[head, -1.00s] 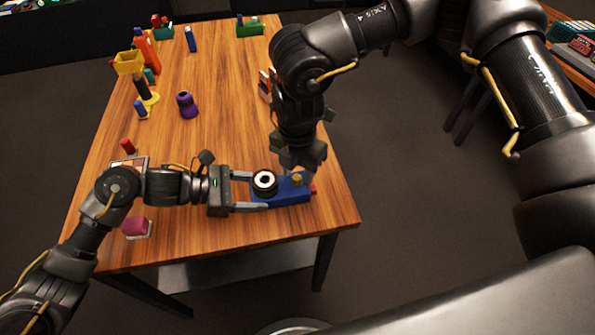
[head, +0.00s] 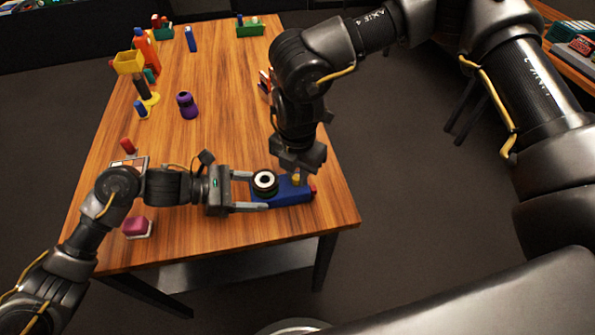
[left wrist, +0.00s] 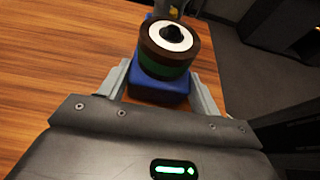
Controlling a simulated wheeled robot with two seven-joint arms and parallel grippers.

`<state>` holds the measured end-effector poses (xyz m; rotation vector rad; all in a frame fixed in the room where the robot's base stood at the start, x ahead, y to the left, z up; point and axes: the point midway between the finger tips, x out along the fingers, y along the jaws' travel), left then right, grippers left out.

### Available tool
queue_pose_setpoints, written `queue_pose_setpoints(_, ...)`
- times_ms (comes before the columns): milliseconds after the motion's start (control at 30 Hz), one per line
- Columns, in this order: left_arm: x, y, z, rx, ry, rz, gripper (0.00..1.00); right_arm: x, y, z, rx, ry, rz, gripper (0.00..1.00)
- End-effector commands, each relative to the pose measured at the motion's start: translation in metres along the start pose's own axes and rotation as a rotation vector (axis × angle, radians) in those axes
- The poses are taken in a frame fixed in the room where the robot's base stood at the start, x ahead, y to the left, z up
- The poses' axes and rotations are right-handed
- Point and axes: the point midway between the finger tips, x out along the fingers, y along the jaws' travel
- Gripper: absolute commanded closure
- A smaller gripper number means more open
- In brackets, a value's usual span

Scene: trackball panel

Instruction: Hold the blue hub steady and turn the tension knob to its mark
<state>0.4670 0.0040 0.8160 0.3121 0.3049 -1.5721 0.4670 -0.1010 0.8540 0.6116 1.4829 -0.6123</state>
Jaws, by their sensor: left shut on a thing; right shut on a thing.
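The blue hub (head: 288,194) lies near the table's front right edge. It carries a round dark piece with a white ring (head: 264,181), a small brass-coloured tension knob (head: 297,179) and a red piece (head: 313,190) at its right end. My left gripper (head: 252,191) is shut on the hub's left end. The left wrist view shows its fingers on both sides of the hub (left wrist: 157,92). My right gripper (head: 297,172) points down over the hub and is shut on the tension knob; its fingertips are partly hidden. The knob's mark cannot be made out.
A purple vase-like object (head: 187,105), a magenta block on a white base (head: 137,227) and a red piece (head: 127,146) stand on the wooden table (head: 215,140). Several coloured things stand at its far left. The middle of the table is clear.

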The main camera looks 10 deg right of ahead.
Motion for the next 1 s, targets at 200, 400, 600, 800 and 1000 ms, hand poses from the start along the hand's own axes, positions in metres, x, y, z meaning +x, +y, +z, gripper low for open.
queue_pose_setpoints(200,-0.0002,0.0002,-0.0002,0.000,0.001,0.001,0.63,0.0005,0.0000,-0.0002,-0.104,0.002,-0.001,1.00)
queue_pose_setpoints(400,-0.0002,0.0002,-0.0002,-0.001,0.001,0.001,0.63,0.0004,0.0006,-0.0003,-0.273,0.002,0.000,1.00)
queue_pose_setpoints(600,-0.0003,0.0003,-0.0002,-0.001,0.001,0.001,0.63,0.0002,0.0008,-0.0004,-0.464,0.002,0.000,1.00)
queue_pose_setpoints(800,-0.0003,0.0004,-0.0003,-0.001,0.001,0.001,0.63,0.0001,0.0014,-0.0008,-0.655,0.001,0.001,1.00)
queue_pose_setpoints(1000,-0.0004,0.0004,-0.0004,-0.001,0.001,0.001,0.63,0.0001,0.0016,-0.0010,-0.844,0.001,0.000,1.00)
